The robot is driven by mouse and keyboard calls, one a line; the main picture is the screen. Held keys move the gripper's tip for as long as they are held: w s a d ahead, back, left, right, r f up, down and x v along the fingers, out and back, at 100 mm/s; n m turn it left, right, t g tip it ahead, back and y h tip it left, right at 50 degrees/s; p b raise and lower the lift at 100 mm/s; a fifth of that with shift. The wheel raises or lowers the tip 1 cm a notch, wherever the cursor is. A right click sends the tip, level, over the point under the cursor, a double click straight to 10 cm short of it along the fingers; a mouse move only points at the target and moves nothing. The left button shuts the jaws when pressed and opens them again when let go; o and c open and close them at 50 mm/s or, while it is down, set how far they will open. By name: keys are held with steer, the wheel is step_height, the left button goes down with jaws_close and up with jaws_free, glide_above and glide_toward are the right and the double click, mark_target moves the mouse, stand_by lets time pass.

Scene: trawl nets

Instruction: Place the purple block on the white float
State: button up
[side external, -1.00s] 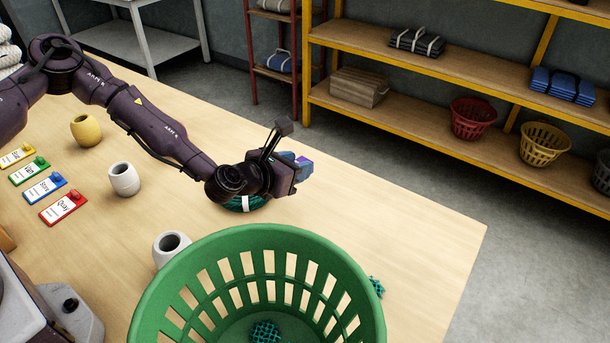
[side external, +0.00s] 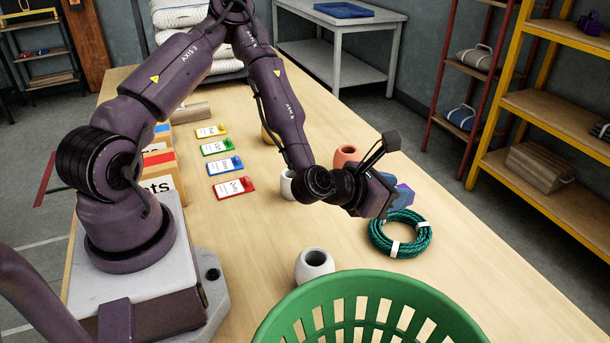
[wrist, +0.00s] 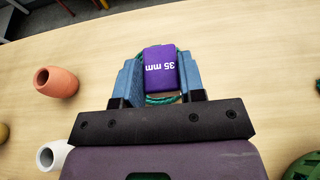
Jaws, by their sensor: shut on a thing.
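My gripper (wrist: 160,85), with blue fingers, is shut on the purple block (wrist: 160,68), marked "35 mm". In the side external view the purple block (side external: 404,194) is mostly hidden by my gripper (side external: 398,197). The gripper is above or close by the green rope coil (side external: 400,250), parts of which show around the block in the wrist view. A white float (side external: 287,184), hollow at the top, stands on the table, partly hidden behind my arm; it seems to be the one at lower left in the wrist view (wrist: 52,155). A greyish-white float (side external: 314,266) stands nearer the basket.
An orange float (side external: 346,156) stands behind my arm, and a yellow one is mostly hidden. A large green basket (side external: 372,310) is at the front. Coloured label cards (side external: 232,188) lie left of the floats.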

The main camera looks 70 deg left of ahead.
steer(key=s+a+r+n+g+y, duration=0.1)
steer(key=s+a+n+g+y, duration=0.45)
steer(key=a, duration=0.65)
steer(key=s+a+n+g+y, duration=0.3)
steer(key=s+a+n+y, duration=0.2)
steer(key=a+n+y, duration=0.45)
steer(key=shift+w+a+f+m+h, duration=0.1)
steer(key=shift+a+f+m+h, duration=0.25)
steer(key=shift+f, duration=0.85)
steer(key=shift+w+a+f+m+h, duration=0.15)
steer(key=shift+f+h, duration=0.35)
steer(key=shift+f, duration=0.7)
steer(key=shift+s+a+f+m+h, duration=0.1)
steer(key=shift+a+f+m+h, duration=0.3)
steer(key=shift+f, duration=0.8)
steer(key=shift+d+f, duration=0.1)
steer(key=shift+f, duration=0.05)
steer(key=o, duration=0.9)
